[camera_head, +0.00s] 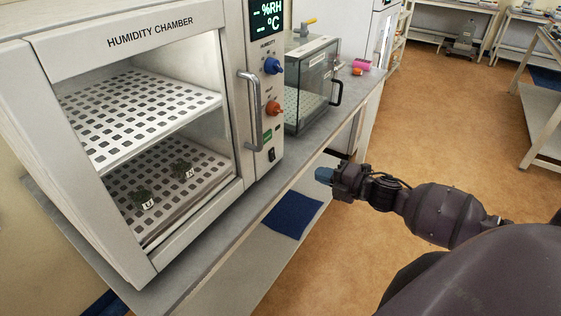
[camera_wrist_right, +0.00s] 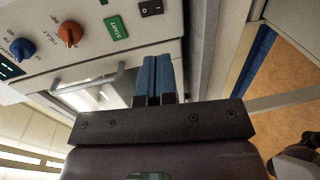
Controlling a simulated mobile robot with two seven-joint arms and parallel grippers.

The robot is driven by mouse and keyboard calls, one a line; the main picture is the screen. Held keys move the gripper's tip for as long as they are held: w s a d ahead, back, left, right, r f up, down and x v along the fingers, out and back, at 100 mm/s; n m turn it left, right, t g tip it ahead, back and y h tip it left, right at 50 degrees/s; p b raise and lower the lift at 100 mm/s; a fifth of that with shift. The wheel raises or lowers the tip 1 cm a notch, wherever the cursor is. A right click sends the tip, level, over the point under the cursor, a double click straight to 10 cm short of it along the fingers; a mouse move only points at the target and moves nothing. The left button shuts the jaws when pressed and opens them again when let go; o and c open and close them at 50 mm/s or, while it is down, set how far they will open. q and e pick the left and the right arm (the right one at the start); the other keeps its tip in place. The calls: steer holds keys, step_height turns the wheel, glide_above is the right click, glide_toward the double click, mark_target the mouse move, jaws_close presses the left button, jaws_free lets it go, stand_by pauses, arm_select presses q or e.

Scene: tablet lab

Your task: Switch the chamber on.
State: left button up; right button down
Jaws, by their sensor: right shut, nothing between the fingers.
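The humidity chamber (camera_head: 150,32) stands at the left with its glass door shut. Its panel has a display (camera_head: 266,17) with dashes before %RH and °C, a blue knob (camera_head: 273,65), an orange knob (camera_head: 273,108), a green START button (camera_head: 267,135) and a black rocker switch (camera_head: 271,154) at the bottom. My right gripper (camera_head: 323,174) is shut and empty, in front of the panel's lower right and apart from it. In the right wrist view, its blue fingertips (camera_wrist_right: 154,62) point towards the rocker switch (camera_wrist_right: 151,10), with a gap between. My left gripper is out of view.
The door handle (camera_head: 252,110) sticks out left of the panel. A glass box (camera_head: 310,85) with a black handle stands right of the chamber on the bench (camera_head: 235,215). Small pink and orange items (camera_head: 360,66) lie farther back. The floor to the right is open.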

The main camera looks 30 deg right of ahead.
mark_target(274, 159)
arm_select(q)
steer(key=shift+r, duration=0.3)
arm_select(e)
steer(key=x, duration=1.3)
steer(key=shift+w+a, duration=0.2)
steer(key=shift+w, duration=0.1)
steer(key=shift+w+a+f+b, duration=0.15)
steer(key=shift+f+b, duration=0.1)
steer(key=shift+b, duration=0.15)
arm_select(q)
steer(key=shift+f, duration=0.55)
arm_select(e)
steer(key=shift+r, duration=0.25)
